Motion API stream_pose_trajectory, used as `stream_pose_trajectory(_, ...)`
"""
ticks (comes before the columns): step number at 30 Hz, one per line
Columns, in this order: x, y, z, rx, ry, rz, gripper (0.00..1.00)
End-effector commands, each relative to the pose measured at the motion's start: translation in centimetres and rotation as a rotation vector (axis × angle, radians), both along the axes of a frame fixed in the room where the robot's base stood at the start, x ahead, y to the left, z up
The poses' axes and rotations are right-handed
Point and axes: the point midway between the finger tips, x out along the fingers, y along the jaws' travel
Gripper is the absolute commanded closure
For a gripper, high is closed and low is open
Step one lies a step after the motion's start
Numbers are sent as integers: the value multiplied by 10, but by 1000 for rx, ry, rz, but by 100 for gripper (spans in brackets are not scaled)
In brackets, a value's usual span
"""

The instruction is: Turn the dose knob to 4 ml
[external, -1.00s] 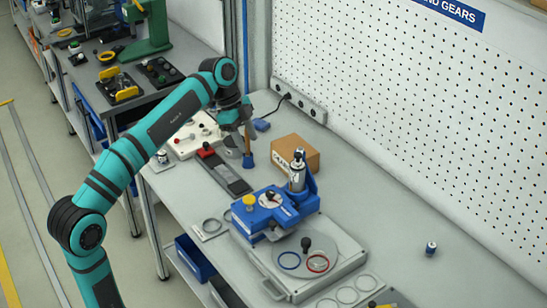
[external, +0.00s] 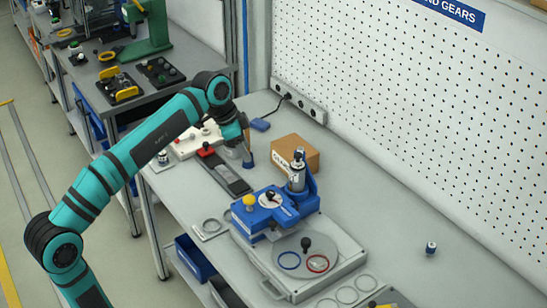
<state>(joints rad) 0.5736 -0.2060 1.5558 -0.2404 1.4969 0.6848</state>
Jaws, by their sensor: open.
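A blue dosing device (external: 284,212) stands on a grey base plate on the bench. A pale round dial with a dark knob (external: 271,197) is on its top; its scale and setting are too small to read. A yellow round knob (external: 249,201) is at its left, and a metal cylinder (external: 297,177) stands upright at its back. My gripper (external: 246,138) is open, above the bench behind and to the left of the device, well apart from the knob. Its fingers are small and partly hidden by my wrist.
A cardboard box (external: 296,153) stands behind the device. A white box with red and black knobs (external: 196,138) is at the left. The bench right of the device is mostly clear.

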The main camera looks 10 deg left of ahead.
Motion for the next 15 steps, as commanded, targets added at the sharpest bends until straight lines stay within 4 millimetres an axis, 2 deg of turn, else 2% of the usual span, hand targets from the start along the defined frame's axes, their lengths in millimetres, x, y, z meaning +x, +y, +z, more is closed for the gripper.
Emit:
stream_pose_trajectory(3,-6,0,0,-10,-2,73,52)
stream_pose_trajectory(8,-6,-2,-5,-12,-1,100,52)
stream_pose_trajectory(15,-1,-14,-37,-12,0,99,52)
